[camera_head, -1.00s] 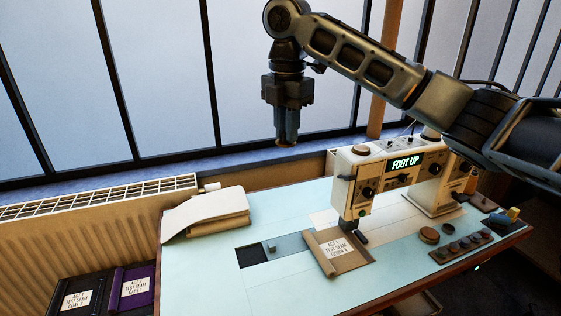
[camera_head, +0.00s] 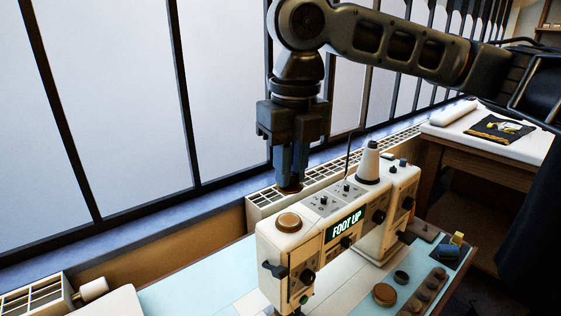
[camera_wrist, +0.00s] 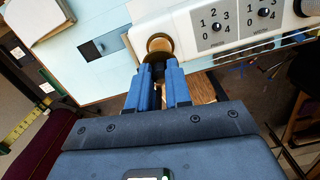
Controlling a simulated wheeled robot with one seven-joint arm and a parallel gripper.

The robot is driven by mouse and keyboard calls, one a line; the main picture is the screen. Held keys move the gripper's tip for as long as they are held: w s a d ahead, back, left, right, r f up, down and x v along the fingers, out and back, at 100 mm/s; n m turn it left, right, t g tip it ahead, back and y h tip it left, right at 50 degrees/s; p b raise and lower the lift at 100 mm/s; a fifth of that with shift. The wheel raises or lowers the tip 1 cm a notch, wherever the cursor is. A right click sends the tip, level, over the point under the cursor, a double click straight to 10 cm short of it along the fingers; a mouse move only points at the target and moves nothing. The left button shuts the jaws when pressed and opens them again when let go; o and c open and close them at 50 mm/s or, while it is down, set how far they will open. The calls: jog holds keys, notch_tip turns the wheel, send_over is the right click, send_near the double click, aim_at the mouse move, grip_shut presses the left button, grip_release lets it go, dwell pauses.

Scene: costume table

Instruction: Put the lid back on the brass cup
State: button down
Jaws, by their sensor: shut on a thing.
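My gripper (camera_head: 290,186) is shut on a small brown-brass lid (camera_head: 291,190), which hangs under the fingertips. In the wrist view the lid (camera_wrist: 155,57) shows as a dark edge in front of the fingertips, partly hidden by them. A round brass cup (camera_head: 289,222) stands on the left top of the cream sewing machine (camera_head: 285,258). The lid is above the cup in the head view, with a gap between them. In the wrist view the cup (camera_wrist: 160,43) appears just beyond the lid. How far apart they are in depth is unclear.
The machine's top carries a white thread cone (camera_head: 368,163) and a thin upright rod (camera_head: 347,158). A brass round piece (camera_head: 384,294) and a strip of knobs (camera_head: 424,292) sit on the pale blue table (camera_head: 188,292). The window and radiator (camera_head: 262,203) stand behind.

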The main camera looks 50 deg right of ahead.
aim_at(289, 191)
jog(key=shift+f+b, duration=1.95)
jog(key=shift+f, duration=0.25)
jog(key=shift+f+b, duration=0.35)
jog(key=shift+f, duration=0.45)
jog(key=shift+p, duration=0.45)
jog(key=shift+f, duration=0.2)
dwell(0.6)
jog(key=c, duration=1)
grip_release()
jog(key=shift+o, duration=0.5)
jog(key=o, duration=0.4)
